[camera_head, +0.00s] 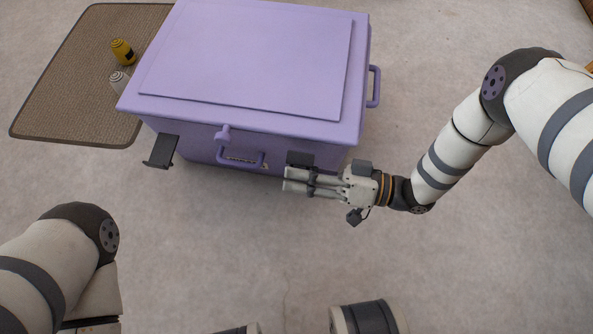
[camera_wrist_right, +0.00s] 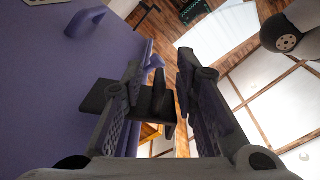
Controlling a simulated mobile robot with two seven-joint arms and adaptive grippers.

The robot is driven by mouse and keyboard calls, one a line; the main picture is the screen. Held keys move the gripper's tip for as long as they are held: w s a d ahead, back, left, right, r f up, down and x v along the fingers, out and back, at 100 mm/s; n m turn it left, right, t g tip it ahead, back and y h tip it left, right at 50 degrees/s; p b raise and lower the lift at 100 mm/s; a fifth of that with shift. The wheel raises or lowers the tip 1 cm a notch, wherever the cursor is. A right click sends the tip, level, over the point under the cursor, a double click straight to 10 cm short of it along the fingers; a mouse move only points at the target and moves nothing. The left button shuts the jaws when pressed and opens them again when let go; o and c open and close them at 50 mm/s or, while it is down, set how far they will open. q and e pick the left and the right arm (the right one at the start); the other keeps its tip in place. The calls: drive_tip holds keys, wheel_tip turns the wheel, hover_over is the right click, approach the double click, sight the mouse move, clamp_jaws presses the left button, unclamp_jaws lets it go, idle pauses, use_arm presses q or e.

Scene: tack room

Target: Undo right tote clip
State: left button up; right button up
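A purple tote (camera_head: 250,65) with its lid down stands on the floor. Its dark right clip (camera_head: 300,158) is at the right of the front face, partly hidden by my right gripper (camera_head: 290,181). In the right wrist view the dark clip (camera_wrist_right: 152,101) sticks out from the purple wall and lies between the fingers of my right gripper (camera_wrist_right: 160,75). These fingers are apart; I cannot tell whether either touches the clip. The dark left clip (camera_head: 161,150) sticks outward from the tote's front left. My left gripper is out of view; only its arm shows at lower left.
A side handle (camera_head: 374,87) is on the right. The floor in front is clear.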

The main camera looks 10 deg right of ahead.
drive_tip(key=shift+w+a, duration=0.15)
drive_tip(key=shift+a, duration=0.25)
clamp_jaws()
drive_tip(key=shift+s+a+f+n, duration=0.15)
drive_tip(key=shift+f+n, duration=0.5)
drive_tip(key=shift+n, duration=0.5)
drive_tip(key=shift+s+d+f+n, duration=0.15)
drive_tip(key=shift+f+n, duration=0.45)
drive_tip(key=shift+n, duration=0.6)
drive_tip(key=shift+s+a+f+n, duration=0.15)
drive_tip(key=shift+f+n, duration=0.5)
drive_tip(key=shift+n, duration=0.5)
